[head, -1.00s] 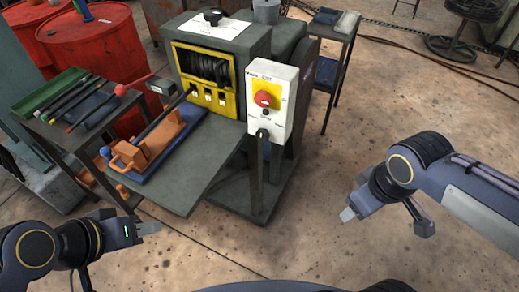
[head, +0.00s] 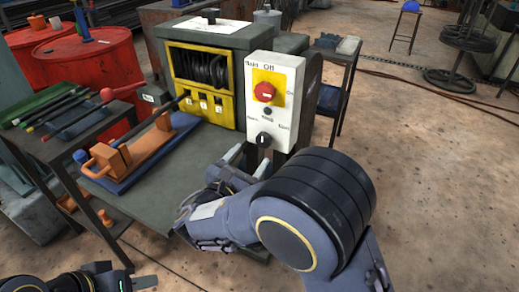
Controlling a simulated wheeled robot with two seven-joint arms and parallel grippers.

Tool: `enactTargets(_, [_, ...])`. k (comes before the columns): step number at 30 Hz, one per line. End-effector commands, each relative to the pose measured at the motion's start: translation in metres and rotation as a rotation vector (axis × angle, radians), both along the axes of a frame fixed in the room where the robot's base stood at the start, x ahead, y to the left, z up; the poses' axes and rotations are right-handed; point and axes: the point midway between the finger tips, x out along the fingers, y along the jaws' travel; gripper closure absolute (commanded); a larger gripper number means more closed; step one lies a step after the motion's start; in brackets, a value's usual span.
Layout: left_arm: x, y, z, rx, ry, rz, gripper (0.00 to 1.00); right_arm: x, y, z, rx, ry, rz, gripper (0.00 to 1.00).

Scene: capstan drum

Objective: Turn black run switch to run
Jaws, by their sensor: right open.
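The black run switch (head: 263,139) is a small round knob with a pale pointer mark, low on the white control box (head: 283,122). The mark looks roughly upright; the small labels around it are too blurred to read surely. My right gripper (head: 248,161) is open, its two grey fingers pointing up just below and left of the knob. It appears apart from the knob, with nothing between its fingers. My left gripper (head: 145,283) is at the bottom left edge, far from the box; its jaw opening is not clear.
A red knob (head: 264,91) on a yellow plate sits above the switch. The grey machine (head: 210,35) with a yellow-framed drum stands left of the box. An orange device (head: 130,150) lies on the shelf. A tool table (head: 60,130) and red drums (head: 90,60) are left.

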Motion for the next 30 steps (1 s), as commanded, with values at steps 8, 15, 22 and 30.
enactTargets(8, [0.000,0.000,0.000,0.000,0.000,0.000,0.64,0.039,-0.024,0.000,0.003,0.002,-0.004,0.39])
enactTargets(15, [0.000,0.000,0.000,0.000,0.000,0.000,0.64,0.052,-0.031,0.000,0.004,0.003,-0.002,0.39])
enactTargets(22, [0.000,0.000,0.000,0.000,0.000,0.000,0.64,0.052,-0.031,0.000,0.004,0.003,-0.002,0.41])
enactTargets(30, [0.000,0.000,0.000,0.000,0.000,0.000,0.64,0.052,-0.032,0.000,0.004,0.003,-0.002,0.76])
